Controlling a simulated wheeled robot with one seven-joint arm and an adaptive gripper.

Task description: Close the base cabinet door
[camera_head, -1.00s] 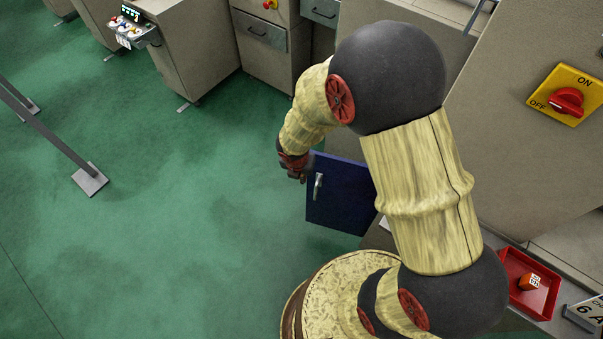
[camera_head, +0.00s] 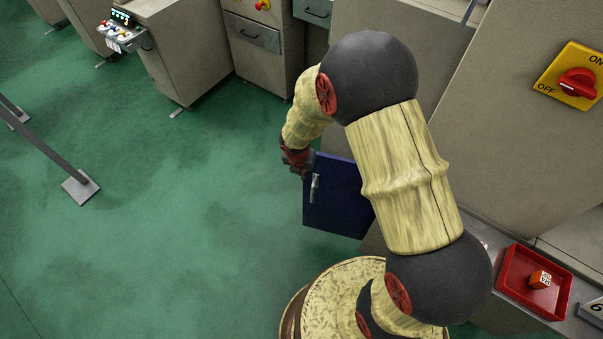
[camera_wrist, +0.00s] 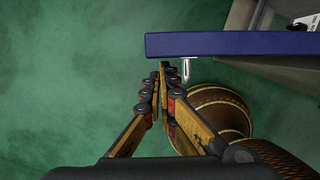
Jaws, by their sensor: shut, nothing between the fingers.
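The base cabinet door (camera_head: 336,196) is a dark blue panel with a silver handle (camera_head: 314,187); it stands open, out from the cabinet over the green floor. In the wrist view the door (camera_wrist: 230,43) shows edge-on as a blue bar, with its handle (camera_wrist: 186,70) on the lower side. My gripper (camera_head: 297,163) is at the upper left corner of the door in the head view. In the wrist view my gripper (camera_wrist: 163,68) is shut and empty, its tips just below the door's edge, left of the handle. I cannot tell whether it touches the door.
Grey cabinets (camera_head: 190,50) stand at the back.

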